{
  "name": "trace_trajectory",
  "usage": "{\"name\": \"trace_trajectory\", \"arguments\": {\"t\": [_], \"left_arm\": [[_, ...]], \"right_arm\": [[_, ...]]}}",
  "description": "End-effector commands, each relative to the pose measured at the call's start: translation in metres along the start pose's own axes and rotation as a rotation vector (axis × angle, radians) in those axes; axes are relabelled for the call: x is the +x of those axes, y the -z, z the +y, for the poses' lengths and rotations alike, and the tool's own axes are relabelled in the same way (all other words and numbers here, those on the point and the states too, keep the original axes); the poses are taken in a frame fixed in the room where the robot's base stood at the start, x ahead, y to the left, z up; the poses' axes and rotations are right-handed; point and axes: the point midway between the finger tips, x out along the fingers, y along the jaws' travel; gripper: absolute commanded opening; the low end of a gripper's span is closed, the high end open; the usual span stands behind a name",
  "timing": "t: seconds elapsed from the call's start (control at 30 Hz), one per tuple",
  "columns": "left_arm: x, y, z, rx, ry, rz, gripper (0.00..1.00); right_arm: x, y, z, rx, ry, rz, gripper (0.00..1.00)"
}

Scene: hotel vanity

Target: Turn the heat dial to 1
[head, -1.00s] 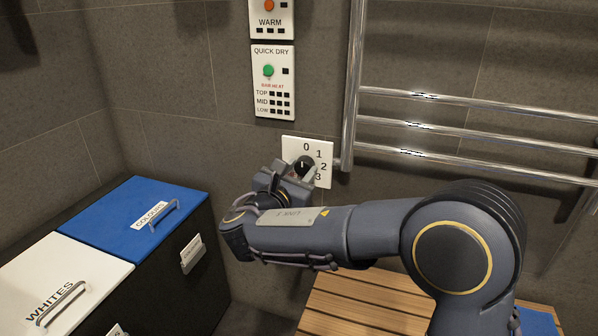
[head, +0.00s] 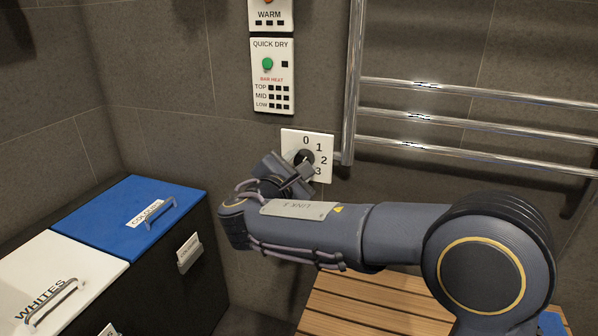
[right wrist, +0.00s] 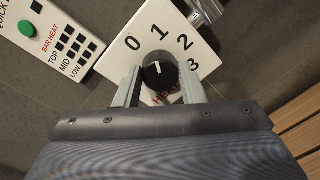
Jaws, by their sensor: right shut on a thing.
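The heat dial (right wrist: 160,73) is a round black knob on a white plate (head: 319,141) marked 0, 1, 2 and 3 on the wall. In the right wrist view its white pointer mark points up and slightly left, between the 0 and the 1. My right gripper (right wrist: 160,80) has one finger on each side of the knob and is shut on it. In the head view my right gripper (head: 302,164) covers part of the knob and the plate's lower left. My left gripper is not in view.
A chrome towel rail (head: 450,120) stands just right of the plate, its upright pipe close by. A panel with a green button (head: 267,64) hangs above. Blue (head: 135,215) and white (head: 60,270) hamper lids lie at left, a slatted wooden bench (head: 365,300) below.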

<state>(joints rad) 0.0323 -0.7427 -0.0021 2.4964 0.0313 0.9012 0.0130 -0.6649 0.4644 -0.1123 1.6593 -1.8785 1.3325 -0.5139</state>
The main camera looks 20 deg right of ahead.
Motion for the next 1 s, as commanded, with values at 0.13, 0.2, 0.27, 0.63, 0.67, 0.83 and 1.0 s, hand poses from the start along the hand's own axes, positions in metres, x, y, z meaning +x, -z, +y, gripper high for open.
{"name": "trace_trajectory", "arguments": {"t": [0.13,0.2,0.27,0.63,0.67,0.83,1.0], "left_arm": [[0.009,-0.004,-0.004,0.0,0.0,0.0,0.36],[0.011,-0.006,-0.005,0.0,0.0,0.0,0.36],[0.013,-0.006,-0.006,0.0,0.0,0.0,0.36],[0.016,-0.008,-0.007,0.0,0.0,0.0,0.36],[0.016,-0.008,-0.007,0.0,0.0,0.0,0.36],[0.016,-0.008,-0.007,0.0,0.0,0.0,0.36],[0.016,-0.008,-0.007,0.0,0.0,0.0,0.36]], "right_arm": [[0.0,0.002,-0.002,0.096,0.003,0.008,0.13],[0.0,0.002,-0.002,0.133,0.003,0.011,0.13],[0.0,0.002,-0.002,0.159,0.003,0.013,0.13],[-0.001,0.001,-0.002,0.232,0.005,0.02,0.13],[-0.001,0.001,-0.002,0.233,0.005,0.02,0.13],[-0.001,0.001,-0.001,0.234,0.005,0.02,0.13],[-0.001,0.001,-0.002,0.233,0.005,0.02,0.4]]}}
